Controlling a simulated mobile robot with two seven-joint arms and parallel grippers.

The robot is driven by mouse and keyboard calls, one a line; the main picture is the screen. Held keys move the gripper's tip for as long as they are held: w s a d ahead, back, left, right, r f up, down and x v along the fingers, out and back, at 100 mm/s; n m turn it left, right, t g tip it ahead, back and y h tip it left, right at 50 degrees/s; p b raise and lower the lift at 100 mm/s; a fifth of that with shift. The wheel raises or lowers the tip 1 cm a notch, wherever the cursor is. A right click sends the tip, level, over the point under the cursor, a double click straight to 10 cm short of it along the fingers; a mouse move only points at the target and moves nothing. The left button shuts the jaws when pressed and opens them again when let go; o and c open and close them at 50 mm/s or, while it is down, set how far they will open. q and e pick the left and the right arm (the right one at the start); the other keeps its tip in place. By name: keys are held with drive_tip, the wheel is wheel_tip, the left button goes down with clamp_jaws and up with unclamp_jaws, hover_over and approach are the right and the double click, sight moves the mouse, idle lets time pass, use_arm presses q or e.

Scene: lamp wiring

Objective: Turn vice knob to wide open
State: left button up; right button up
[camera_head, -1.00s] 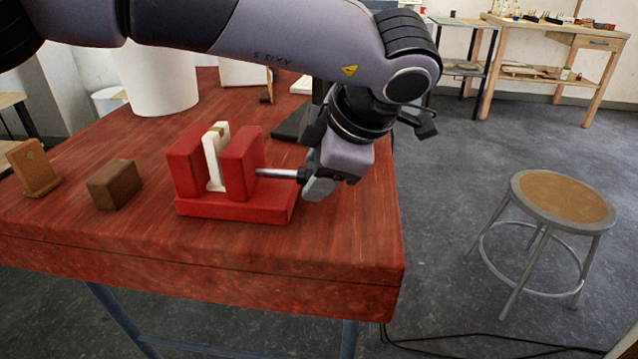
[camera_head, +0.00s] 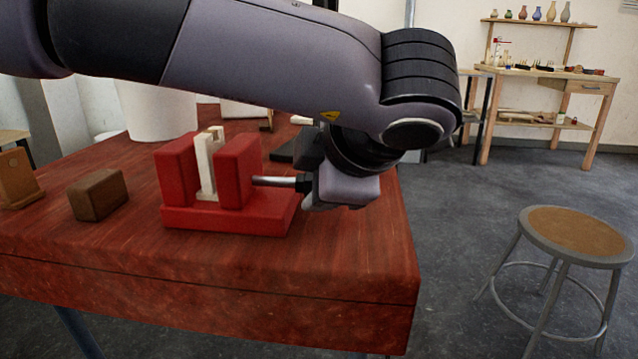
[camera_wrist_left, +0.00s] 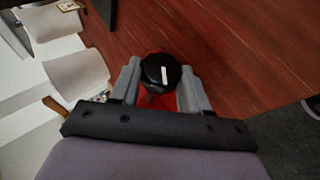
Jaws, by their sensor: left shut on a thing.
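The red vice (camera_head: 228,217) stands on the table near its right edge, with two upright red jaws. A white upright piece (camera_head: 206,166) is between the jaws; I cannot tell if both touch it. A metal rod (camera_head: 272,181) runs out of the right jaw to the knob, which my left gripper (camera_head: 308,190) mostly hides in the head view. In the left wrist view the round black knob (camera_wrist_left: 161,70) with a white mark sits between the two grey fingers of my left gripper (camera_wrist_left: 160,80), which is shut on it. My right gripper is not in view.
A brown block (camera_head: 98,194) and a wooden stand (camera_head: 18,180) are left of the vice on the red table (camera_head: 330,262). A white cylinder (camera_head: 158,108) stands behind. A stool (camera_head: 575,232) is on the floor at right. The table front is clear.

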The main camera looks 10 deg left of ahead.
use_arm(q)
drive_tip(key=shift+f, duration=0.1)
drive_tip(key=o, duration=1)
drive_tip(key=shift+o, duration=0.2)
drive_tip(key=shift+s+d+r, duration=0.1)
drive_tip(key=shift+s+r, duration=0.05)
drive_tip(key=shift+r, duration=0.1)
drive_tip(key=p+v, duration=0.1)
drive_tip(key=v, duration=0.5)
drive_tip(key=shift+s+r+p, duration=0.2)
drive_tip(key=shift+s+p, duration=0.05)
drive_tip(key=shift+p, duration=0.15)
use_arm(e)
drive_tip(key=shift+s+d+h, duration=0.25)
drive_tip(key=shift+d+h, duration=0.35)
drive_tip(key=shift+d, duration=0.15)
